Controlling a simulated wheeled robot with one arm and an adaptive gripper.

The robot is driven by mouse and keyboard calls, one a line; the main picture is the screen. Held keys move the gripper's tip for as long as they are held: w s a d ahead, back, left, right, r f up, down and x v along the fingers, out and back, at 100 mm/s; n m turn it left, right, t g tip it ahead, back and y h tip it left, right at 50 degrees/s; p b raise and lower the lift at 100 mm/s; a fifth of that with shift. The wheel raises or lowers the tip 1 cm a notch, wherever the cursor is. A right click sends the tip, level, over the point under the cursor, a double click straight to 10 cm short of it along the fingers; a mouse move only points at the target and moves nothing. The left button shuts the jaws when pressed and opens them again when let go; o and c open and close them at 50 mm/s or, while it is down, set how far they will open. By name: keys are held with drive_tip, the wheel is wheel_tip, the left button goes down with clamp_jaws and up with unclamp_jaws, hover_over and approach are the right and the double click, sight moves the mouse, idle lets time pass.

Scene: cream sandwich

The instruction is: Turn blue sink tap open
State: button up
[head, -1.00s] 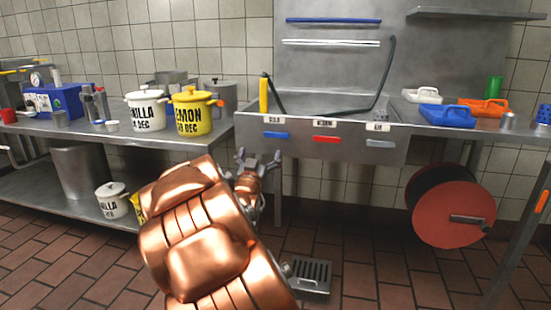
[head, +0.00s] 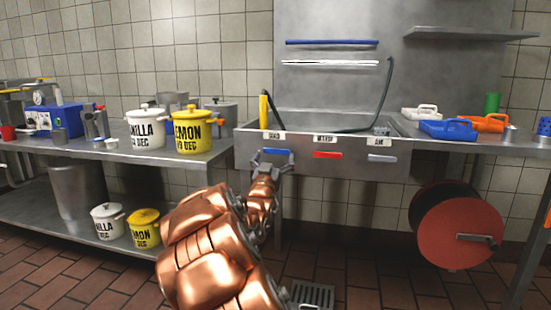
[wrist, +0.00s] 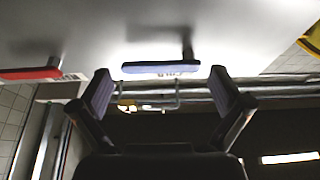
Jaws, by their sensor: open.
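The blue tap handle (head: 277,151) is a flat bar on the front panel of the steel sink (head: 345,168), under a label. In the wrist view the blue tap (wrist: 160,68) lies level just beyond the fingertips, spanning most of the gap between them. My gripper (head: 273,163) is just in front of the blue tap and slightly below it. In the wrist view my gripper (wrist: 160,85) is open, with nothing between its fingers. I cannot tell whether a fingertip touches the tap.
A red tap handle (head: 328,155) and a grey one (head: 382,158) sit to the right on the same panel. A yellow spray handle (head: 264,108) hangs at the sink's left. A red hose reel (head: 458,226) is below right. Vanilla (head: 146,128) and lemon (head: 192,130) pots stand left.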

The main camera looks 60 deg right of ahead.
drive_tip(key=shift+w+d+r, duration=0.2)
drive_tip(key=shift+d, duration=0.4)
drive_tip(key=c, duration=1.4)
drive_tip(key=shift+r, duration=0.1)
